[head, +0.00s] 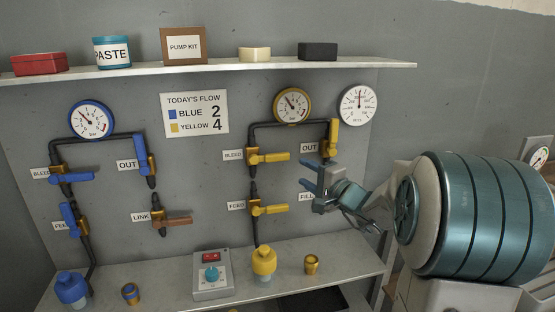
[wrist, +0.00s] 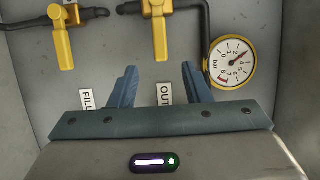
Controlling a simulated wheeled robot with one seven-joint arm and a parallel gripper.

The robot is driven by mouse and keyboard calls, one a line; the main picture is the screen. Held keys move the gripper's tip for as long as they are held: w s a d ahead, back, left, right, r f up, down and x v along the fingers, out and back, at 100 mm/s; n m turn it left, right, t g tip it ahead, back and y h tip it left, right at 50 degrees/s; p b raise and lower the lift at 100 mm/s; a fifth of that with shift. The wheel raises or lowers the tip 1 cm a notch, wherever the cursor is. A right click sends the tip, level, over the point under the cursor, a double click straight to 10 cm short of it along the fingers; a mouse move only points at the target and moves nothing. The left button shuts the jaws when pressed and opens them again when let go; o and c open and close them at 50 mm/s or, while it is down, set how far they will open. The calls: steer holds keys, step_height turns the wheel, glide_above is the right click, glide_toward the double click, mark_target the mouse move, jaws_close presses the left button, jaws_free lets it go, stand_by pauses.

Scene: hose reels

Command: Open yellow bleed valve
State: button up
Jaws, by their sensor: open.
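The yellow bleed valve (head: 268,157) is on the black pipe below the yellow-rimmed gauge, beside its BLEED label (head: 233,155). Its yellow handle lies level and points right, across the pipe. In the wrist view, the bleed handle (wrist: 160,40) hangs down, ahead of the gap between my fingertips. My gripper (head: 308,176) is to the right of the handle and slightly lower. It is open and empty, its blue-grey fingers (wrist: 160,72) spread around the view of the OUT label (wrist: 164,94). The gripper appears apart from the handle.
The yellow feed valve (head: 268,209) is below, its handle also pointing right. The yellow OUT valve (head: 333,138) is at the upper right, handle upright. The FILL label (head: 307,196) is by my gripper. A shelf (head: 220,67) overhangs above; a yellow bottle (head: 264,262) stands below.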

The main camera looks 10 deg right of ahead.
mark_target(279, 159)
steer(key=p+x, duration=0.2)
steer(key=x, duration=1.1)
steer(key=shift+w+a+p, duration=0.1)
steer(key=shift+w+p, duration=0.1)
steer(key=shift+p, duration=0.15)
jaws_close()
